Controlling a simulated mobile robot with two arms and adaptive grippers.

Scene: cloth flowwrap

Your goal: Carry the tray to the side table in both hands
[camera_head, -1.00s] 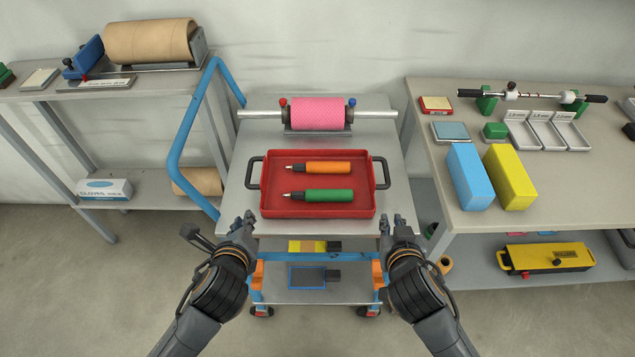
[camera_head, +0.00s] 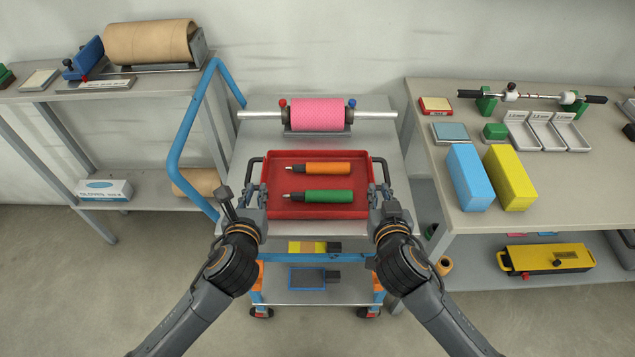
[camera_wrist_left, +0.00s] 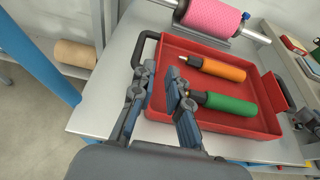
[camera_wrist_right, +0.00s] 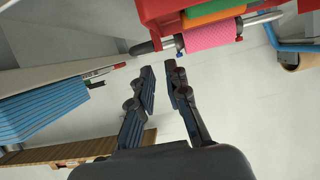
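The red tray (camera_head: 320,213) sits on the top of a grey trolley (camera_head: 290,230) and holds an orange tool (camera_head: 325,168) and a green tool (camera_head: 328,196). Its dark left handle (camera_head: 249,166) and right handle (camera_head: 385,166) stick out at the sides. My left gripper (camera_head: 256,192) is open at the tray's left side, near the left handle; its fingers show apart in the left wrist view (camera_wrist_left: 160,72). My right gripper (camera_head: 380,192) is open near the right handle; the right wrist view shows its tips (camera_wrist_right: 162,70) apart, just short of the handle (camera_wrist_right: 145,46).
A pink roll (camera_head: 318,114) on a metal bar lies behind the tray. A table (camera_head: 455,115) on the right carries blue and yellow blocks and small trays. A left table (camera_head: 120,88) bears a brown roll. A blue trolley rail (camera_head: 177,145) rises left of the tray.

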